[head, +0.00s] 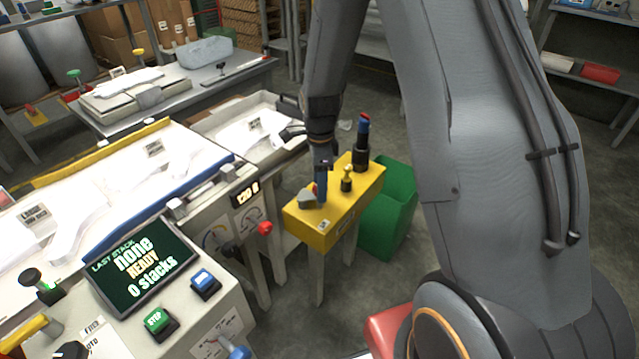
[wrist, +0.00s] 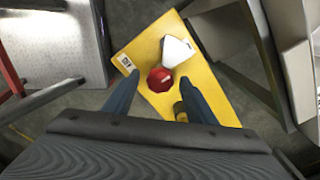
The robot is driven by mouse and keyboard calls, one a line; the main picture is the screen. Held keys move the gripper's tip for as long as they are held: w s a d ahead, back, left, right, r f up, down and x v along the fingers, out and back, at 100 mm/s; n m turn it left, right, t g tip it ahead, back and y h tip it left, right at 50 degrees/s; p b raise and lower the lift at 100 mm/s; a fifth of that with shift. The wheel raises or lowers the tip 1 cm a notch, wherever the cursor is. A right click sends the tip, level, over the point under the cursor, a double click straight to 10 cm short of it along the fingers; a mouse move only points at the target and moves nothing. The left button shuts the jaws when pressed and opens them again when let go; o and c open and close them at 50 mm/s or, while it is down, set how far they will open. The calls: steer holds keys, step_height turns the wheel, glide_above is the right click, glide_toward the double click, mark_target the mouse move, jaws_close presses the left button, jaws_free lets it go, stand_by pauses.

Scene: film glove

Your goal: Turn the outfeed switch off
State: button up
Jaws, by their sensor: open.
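A yellow box (head: 339,228) stands on legs to the right of the machine. A round red knob (wrist: 160,79) and a grey-white wedge-shaped piece (wrist: 177,50) sit close together on its top; the wedge also shows in the head view (head: 307,198). A small label (wrist: 125,63) is on the yellow surface, too small to read. I cannot tell for sure which control is the outfeed switch. My gripper (head: 318,190) points down over the box. In the wrist view my gripper (wrist: 159,81) is open, its blue fingers either side of the red knob, with nothing held.
A small brass-topped black post (head: 347,179) and a taller black post with blue and red top (head: 361,145) stand on the box. A green bin (head: 391,215) is behind it. The machine panel has a display (head: 141,265), a green button (head: 157,320) and a blue button (head: 205,281).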

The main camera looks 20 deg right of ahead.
steer(key=c, duration=1)
steer(key=shift+c, duration=0.2)
steer(key=n+p, duration=0.2)
steer(key=n, duration=0.2)
steer(key=shift+r+n, duration=0.1)
steer(key=shift+n, duration=0.2)
steer(key=n+p, duration=0.1)
steer(key=n, duration=0.3)
steer(key=shift+n+p, duration=0.3)
steer(key=n+p, duration=0.1)
steer(key=n, duration=0.3)
steer(key=shift+n, duration=0.3)
steer(key=shift+n+p, duration=0.45)
steer(key=shift+n, duration=1.65)
